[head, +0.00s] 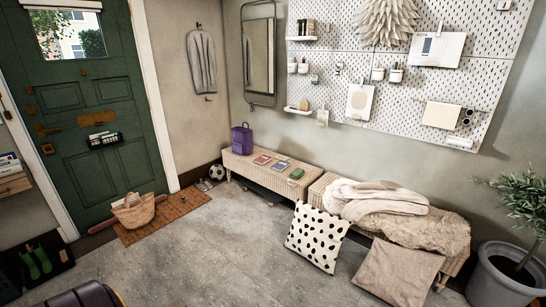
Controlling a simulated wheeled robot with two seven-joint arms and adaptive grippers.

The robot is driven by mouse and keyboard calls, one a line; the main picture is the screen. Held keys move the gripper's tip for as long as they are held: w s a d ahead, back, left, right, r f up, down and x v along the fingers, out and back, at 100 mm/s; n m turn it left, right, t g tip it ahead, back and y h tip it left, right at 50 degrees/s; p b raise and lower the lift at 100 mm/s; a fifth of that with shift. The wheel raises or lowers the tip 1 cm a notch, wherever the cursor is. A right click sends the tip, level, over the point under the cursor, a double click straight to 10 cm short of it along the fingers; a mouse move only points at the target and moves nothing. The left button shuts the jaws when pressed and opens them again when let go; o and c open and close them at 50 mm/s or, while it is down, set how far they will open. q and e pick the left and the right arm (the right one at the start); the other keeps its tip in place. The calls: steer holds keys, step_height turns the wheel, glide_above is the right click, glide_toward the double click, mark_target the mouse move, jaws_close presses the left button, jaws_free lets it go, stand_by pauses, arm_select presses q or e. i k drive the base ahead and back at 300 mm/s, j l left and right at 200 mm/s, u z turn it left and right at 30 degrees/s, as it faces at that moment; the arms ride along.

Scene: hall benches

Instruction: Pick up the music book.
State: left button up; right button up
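Several small flat book-like items lie on the left woven bench (240,166) by the far wall. One is reddish (262,159), one is blue-grey with a reddish edge (281,165), and one is green (296,173). They lie apart from each other. They are too small in the head view to tell which is the music book. Neither of my grippers is in view.
A purple bag (241,139) stands at the bench's left end. A right bench holds blankets (375,198); a dotted cushion (316,237) and a beige cushion (398,272) lean before it. A basket (134,211) sits by the green door. The middle floor (215,245) is clear.

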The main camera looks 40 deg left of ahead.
mark_target(264, 159)
steer(key=i+j+u, duration=0.15)
steer(key=i+j, duration=0.3)
steer(key=j, duration=0.15)
steer(key=i+j+u, duration=0.2)
steer(key=i+j, duration=0.3)
steer(key=i+j+u, duration=0.15)
steer(key=i+j, duration=0.3)
steer(key=i+j+u, duration=0.2)
steer(key=i+j, duration=0.15)
steer(key=i, duration=0.3)
steer(key=i+j+u, duration=0.15)
steer(key=i+j, duration=0.15)
steer(key=i, duration=0.25)
